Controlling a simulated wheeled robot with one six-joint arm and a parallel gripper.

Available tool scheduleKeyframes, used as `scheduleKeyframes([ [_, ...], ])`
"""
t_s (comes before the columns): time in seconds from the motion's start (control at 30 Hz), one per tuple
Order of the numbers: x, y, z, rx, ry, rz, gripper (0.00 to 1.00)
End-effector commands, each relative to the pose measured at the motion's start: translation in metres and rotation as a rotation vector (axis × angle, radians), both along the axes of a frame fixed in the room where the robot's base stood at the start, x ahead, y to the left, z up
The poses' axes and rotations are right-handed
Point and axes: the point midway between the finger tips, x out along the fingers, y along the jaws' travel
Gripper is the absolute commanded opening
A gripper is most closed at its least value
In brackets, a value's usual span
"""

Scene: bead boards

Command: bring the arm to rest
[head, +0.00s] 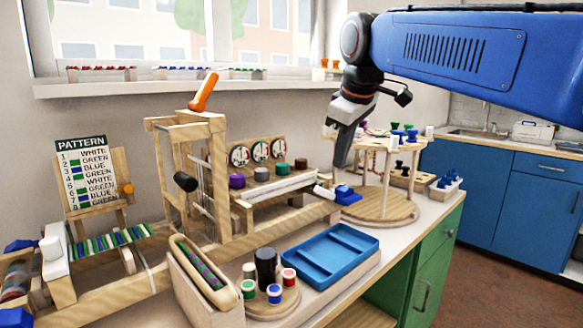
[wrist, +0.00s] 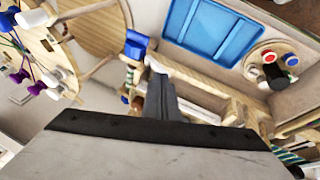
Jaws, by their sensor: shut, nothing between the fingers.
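My arm (head: 450,55) reaches in from the upper right in the head view. My gripper (head: 342,160) points down above the bench, in front of the round wooden stand (head: 380,209). Its fingers are together with nothing between them. In the wrist view my gripper (wrist: 163,98) shows as closed grey fingers, with the blue block (wrist: 138,45) and the blue tray (wrist: 212,30) beyond it. The blue block also shows in the head view (head: 346,195), below the fingers. I cannot tell the exact gap between the fingers and the things around them.
A wooden loom (head: 218,180) stands left of my gripper. A blue tray (head: 322,255) lies at the bench front, beside a round holder with spools (head: 274,293). A pattern board (head: 84,172) stands at the left. The floor (head: 500,285) at the right is clear.

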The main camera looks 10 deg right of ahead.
Motion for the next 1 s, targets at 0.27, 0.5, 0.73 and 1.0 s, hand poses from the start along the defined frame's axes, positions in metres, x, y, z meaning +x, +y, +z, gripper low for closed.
scheduleKeyframes([
  [0.27, -0.078, -0.047, -0.084, 0.092, 0.017, -0.232, 0.0],
  [0.5, -0.15, -0.077, -0.174, 0.176, 0.031, -0.446, 0.0],
  [0.73, -0.215, -0.096, -0.262, 0.251, 0.038, -0.638, 0.0],
  [1.0, -0.249, -0.102, -0.313, 0.293, 0.041, -0.744, 0.0],
])
